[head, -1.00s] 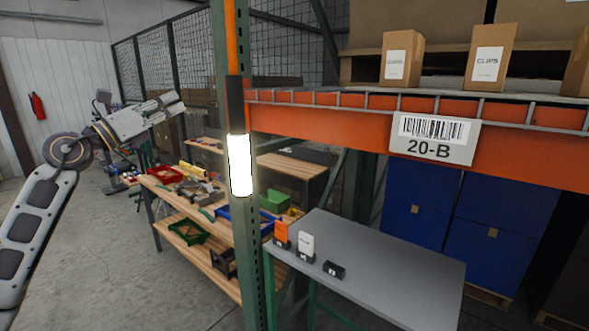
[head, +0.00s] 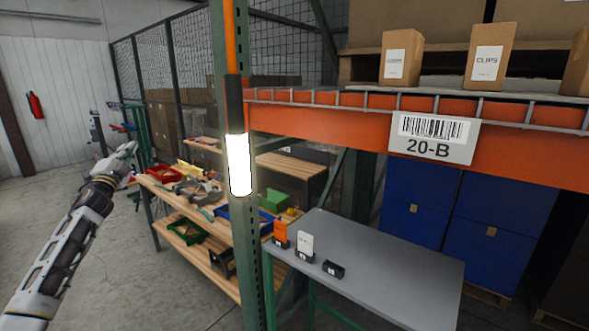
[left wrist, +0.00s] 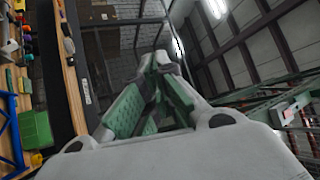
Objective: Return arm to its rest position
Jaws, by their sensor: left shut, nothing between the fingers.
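My left arm comes in from the lower left of the head view, reaching up and away. Its gripper (head: 129,149) is small there, in front of the left end of the wooden workbench. In the left wrist view the gripper (left wrist: 164,62) has its green-padded fingers drawn together at the tips, with nothing held. My right gripper is not in view.
An upright rack post (head: 240,210) with a bright lamp stands right of the arm. An orange beam (head: 340,123) labelled 20-B runs right from it. A grey table (head: 400,275) holds small holders. The workbench (head: 205,260) carries bins. Open floor lies around the arm.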

